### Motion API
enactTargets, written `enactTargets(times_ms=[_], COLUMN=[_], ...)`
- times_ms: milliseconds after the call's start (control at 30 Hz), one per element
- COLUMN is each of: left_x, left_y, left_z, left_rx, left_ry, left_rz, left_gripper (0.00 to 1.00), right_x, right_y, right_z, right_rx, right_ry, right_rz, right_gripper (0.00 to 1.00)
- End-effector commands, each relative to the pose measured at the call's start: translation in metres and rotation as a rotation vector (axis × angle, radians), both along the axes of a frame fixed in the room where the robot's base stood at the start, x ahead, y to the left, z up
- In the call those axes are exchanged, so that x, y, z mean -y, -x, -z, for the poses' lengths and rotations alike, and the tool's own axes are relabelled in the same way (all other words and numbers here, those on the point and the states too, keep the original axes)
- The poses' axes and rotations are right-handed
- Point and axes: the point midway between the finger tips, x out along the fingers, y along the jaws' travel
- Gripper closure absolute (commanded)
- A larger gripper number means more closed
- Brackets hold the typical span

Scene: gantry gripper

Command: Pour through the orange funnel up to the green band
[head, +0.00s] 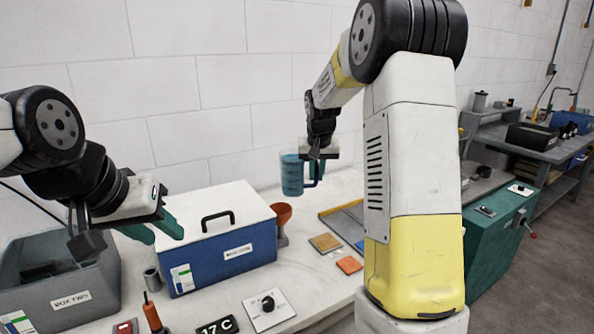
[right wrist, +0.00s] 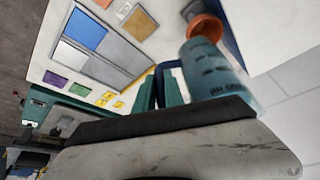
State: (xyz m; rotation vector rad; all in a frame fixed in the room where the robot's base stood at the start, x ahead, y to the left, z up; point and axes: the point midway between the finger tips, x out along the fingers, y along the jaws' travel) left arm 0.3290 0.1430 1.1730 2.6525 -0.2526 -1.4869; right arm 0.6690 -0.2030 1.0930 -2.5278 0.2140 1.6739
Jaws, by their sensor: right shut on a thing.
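A blue-teal jug (head: 292,176) with dark markings is held upright in the air by its handle in my right gripper (head: 318,160). The jug also shows in the right wrist view (right wrist: 214,80), beside the teal fingers (right wrist: 160,88). A greyish support or vessel shows under the funnel; I cannot make out a green band. My left gripper (head: 152,230) is open and empty before the blue box.
A blue box (head: 230,247) with a white lid and black handle stands mid-table. A grey bin (head: 80,288) labelled BOX TWO is at left. A grey tin (head: 152,279), an orange-handled tool (head: 152,312) and a knob panel (head: 268,308) lie in front. Coloured tiles (head: 325,243) lie right.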

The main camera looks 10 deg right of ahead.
Motion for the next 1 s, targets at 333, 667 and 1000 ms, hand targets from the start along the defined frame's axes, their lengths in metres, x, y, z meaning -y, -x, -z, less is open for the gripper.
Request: enactTargets(times_ms=[333, 667, 1000], left_x=[0.0, 0.0, 0.0], left_y=[0.0, 0.0, 0.0], left_z=[0.0, 0.0, 0.0], left_rx=[0.0, 0.0, 0.0], left_ry=[0.0, 0.0, 0.0], left_rz=[0.0, 0.0, 0.0], left_gripper=[0.64, 0.64, 0.64], right_x=[0.0, 0.0, 0.009], right_y=[0.0, -0.001, 0.003], right_z=[0.019, 0.03, 0.022], right_rx=[-0.002, -0.034, -0.085], right_ry=[0.001, 0.1, 0.226], right_rz=[-0.001, -0.009, -0.001], right_gripper=[1.0, 1.0, 1.0])
